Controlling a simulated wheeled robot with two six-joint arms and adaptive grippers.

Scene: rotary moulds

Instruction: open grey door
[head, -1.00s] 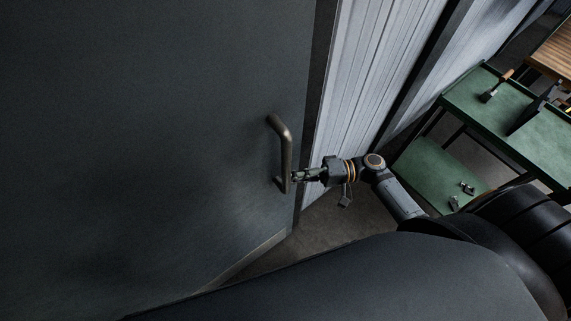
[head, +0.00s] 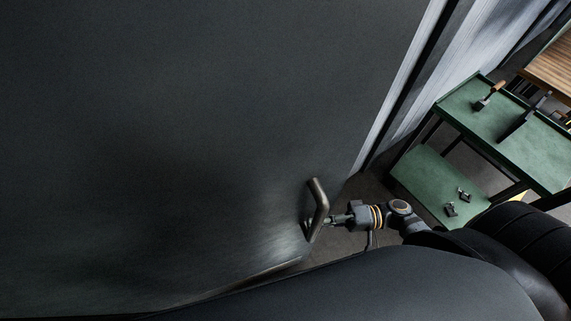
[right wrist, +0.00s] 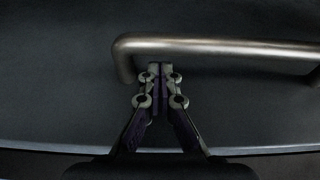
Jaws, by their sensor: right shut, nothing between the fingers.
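The grey door (head: 200,130) fills the left and middle of the head view and stands swung out from the pale wall. Its bar handle (head: 319,205) is near the door's free edge; it also crosses the upper part of the right wrist view (right wrist: 225,47). My right gripper (head: 311,224) is at the handle's lower end. In the right wrist view its fingers (right wrist: 160,68) are shut together, with tips meeting the bar's lower edge close to its bent left end. I cannot tell whether the tips reach behind the bar. My left gripper is not in view.
A green two-level cart (head: 459,119) stands at the right, with a brush (head: 489,96) and a dark tool on top and small metal parts below. A wooden-topped table (head: 552,66) is behind it. Bare floor shows between door edge and cart.

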